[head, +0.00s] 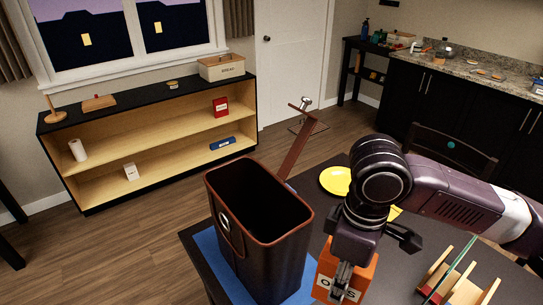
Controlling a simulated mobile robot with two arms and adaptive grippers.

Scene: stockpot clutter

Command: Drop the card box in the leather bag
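The leather bag (262,253) is a tall dark brown container with a reddish rim. It stands upright, open at the top, and its inside is too dark to see into. An orange box (362,277) with a white lettered label stands right of the bag at the lower edge; the lettering is partly hidden, and I cannot tell whether it is the card box. My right gripper (376,262) is over this box with its fingers spread, one in front of the label and the other apart at the right. My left gripper is not in view.
The bag stands on a blue mat (208,247) on a dark table (310,184). A yellow plate (336,180) lies behind the box. A wooden rack (458,288) stands at the lower right. A low shelf (150,140) and a counter (440,68) stand farther back.

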